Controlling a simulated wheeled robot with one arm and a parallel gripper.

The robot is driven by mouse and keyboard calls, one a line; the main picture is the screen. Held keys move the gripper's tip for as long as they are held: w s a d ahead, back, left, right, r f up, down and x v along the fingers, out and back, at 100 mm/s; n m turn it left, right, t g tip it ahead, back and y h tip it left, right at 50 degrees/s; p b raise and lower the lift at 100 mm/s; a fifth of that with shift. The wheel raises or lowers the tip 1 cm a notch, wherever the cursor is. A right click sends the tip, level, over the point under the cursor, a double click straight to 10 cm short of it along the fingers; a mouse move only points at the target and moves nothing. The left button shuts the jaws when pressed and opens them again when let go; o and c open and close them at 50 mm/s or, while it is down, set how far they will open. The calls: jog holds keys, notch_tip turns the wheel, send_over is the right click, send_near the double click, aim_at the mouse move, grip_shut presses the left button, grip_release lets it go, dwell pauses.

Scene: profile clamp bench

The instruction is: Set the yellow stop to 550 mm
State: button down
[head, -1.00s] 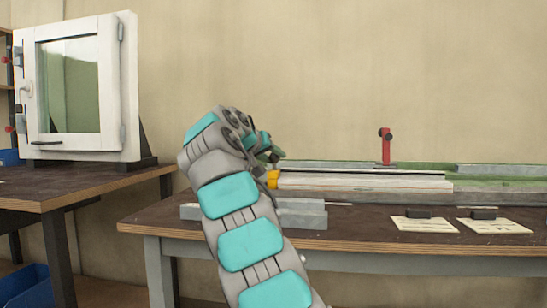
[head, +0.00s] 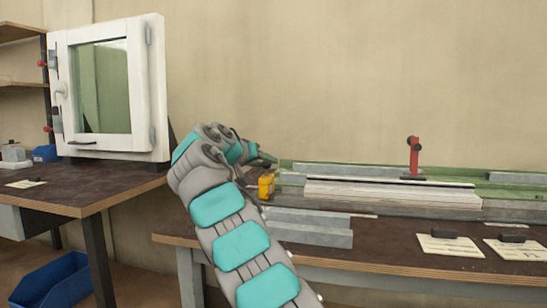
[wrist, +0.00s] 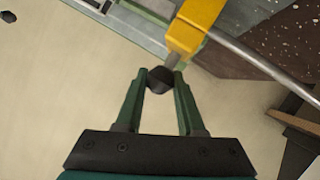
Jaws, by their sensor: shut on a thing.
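The yellow stop (head: 266,186) is at the left end of the clamp bench (head: 480,187), left of the pale profile (head: 390,198) with a gap between them. In the wrist view the yellow stop (wrist: 196,28) is at the top, beside a round grey rod (wrist: 255,62). A short stem with a black knob (wrist: 160,80) comes out of it. My gripper (wrist: 161,85) is shut on this knob. No scale reading can be made out.
A red clamp (head: 413,157) stands upright at the back of the bench. Grey blocks (head: 310,228) lie at the table's front left. Cards with dark pieces (head: 450,246) lie at the right. A white framed window (head: 110,90) stands on another table at the left.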

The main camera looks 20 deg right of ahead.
jog(key=c, duration=0.5)
grip_release()
jog(key=shift+s+a, duration=0.1)
jog(key=shift+a, duration=0.05)
jog(key=v, duration=0.7)
jog(key=shift+s+a+r, duration=0.1)
jog(key=shift+s+a, duration=0.05)
jog(key=shift+a, duration=0.05)
